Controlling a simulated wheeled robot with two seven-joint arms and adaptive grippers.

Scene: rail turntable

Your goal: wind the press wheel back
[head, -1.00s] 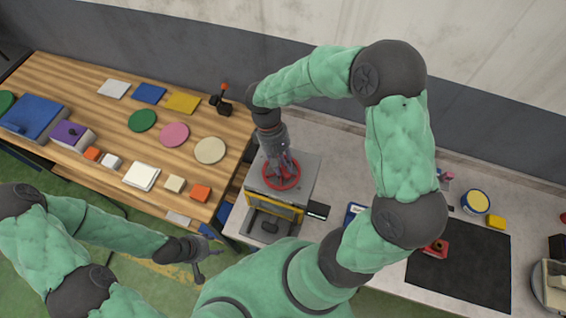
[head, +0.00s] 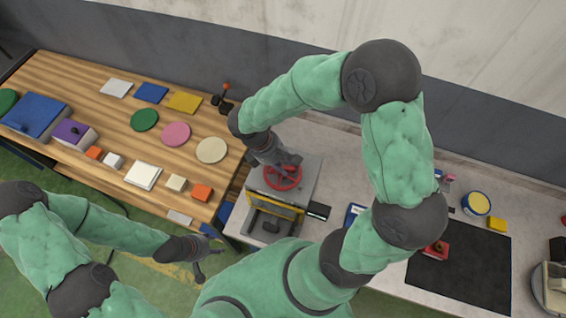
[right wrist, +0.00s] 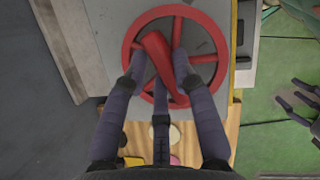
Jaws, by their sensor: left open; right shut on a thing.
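The red press wheel (head: 284,183) lies on top of the grey press (head: 308,185). In the right wrist view the wheel (right wrist: 213,59) shows its round rim, spokes and a thick red handle bar (right wrist: 158,57) across it. My right gripper (head: 289,164) comes in from the upper left over the wheel. In the right wrist view its fingers (right wrist: 159,84) are shut around the red handle bar. The exact contact is partly hidden by the fingers. My left gripper (head: 203,265) is open and empty, low at the left, away from the press.
A wooden table (head: 225,130) with coloured discs and blocks stands to the left. A small black box (head: 319,210) sits beside the press. A black mat (head: 470,270) and a yellow-topped tin (head: 476,203) are on the grey bench to the right.

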